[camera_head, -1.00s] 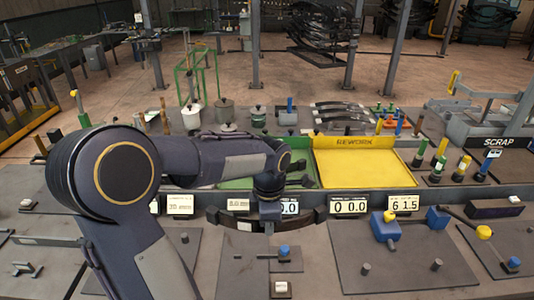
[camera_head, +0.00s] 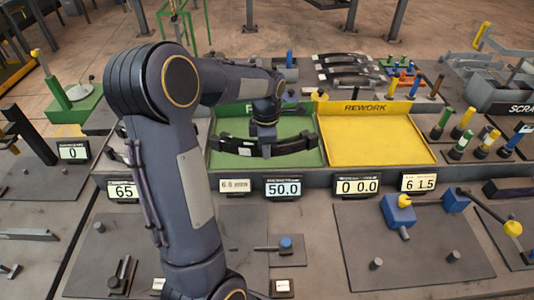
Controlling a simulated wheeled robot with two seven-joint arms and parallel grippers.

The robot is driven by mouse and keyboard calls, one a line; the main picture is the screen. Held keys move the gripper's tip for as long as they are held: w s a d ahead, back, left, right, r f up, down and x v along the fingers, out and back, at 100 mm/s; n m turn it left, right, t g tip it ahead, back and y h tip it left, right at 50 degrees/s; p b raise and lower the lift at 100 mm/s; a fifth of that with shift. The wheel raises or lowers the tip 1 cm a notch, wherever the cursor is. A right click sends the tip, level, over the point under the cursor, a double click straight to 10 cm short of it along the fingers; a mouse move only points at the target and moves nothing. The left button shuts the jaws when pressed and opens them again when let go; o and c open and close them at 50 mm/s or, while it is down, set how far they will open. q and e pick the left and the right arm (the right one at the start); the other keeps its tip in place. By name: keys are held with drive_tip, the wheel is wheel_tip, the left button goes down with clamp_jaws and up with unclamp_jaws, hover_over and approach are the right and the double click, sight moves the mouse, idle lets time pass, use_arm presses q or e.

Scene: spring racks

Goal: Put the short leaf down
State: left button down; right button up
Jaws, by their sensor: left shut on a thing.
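The short leaf (camera_head: 294,146) is a dark, curved strip with a pale label near its left end. It lies crosswise over the green tray (camera_head: 216,160), close to the tray's floor; whether it touches is unclear. My left gripper (camera_head: 265,140) points down and is shut on the middle of the leaf. My left arm covers the left part of the view and part of the tray's back wall lettering. My right gripper is not in view.
The yellow tray marked REWORK (camera_head: 375,140) is empty, right of the green one. Displays (camera_head: 283,187) line the front edge. Several dark leaves (camera_head: 350,72) lie behind the trays. Colored-handled tools (camera_head: 461,130) stand at right.

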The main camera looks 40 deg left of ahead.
use_arm(q)
hover_over(267, 163)
drive_tip(key=s, duration=0.1)
drive_tip(key=f, duration=0.3)
drive_tip(key=d+f, duration=0.1)
drive_tip(key=shift+s+f, duration=0.1)
drive_tip(key=shift+f, duration=0.3)
drive_tip(key=shift+w+a+f+b, duration=0.25)
drive_tip(key=shift+w+f+b, duration=0.05)
drive_tip(key=shift+f, duration=0.15)
drive_tip(key=shift+w+a+f+b, duration=0.2)
drive_tip(key=shift+w+f+b, duration=0.1)
drive_tip(key=shift+f, duration=0.1)
drive_tip(key=shift+f+b, duration=0.9)
drive_tip(key=shift+f, duration=0.5)
drive_tip(key=shift+f, duration=0.15)
drive_tip(key=c, duration=1.5)
unclamp_jaws()
drive_tip(key=shift+f, duration=0.1)
drive_tip(key=shift+c, duration=0.2)
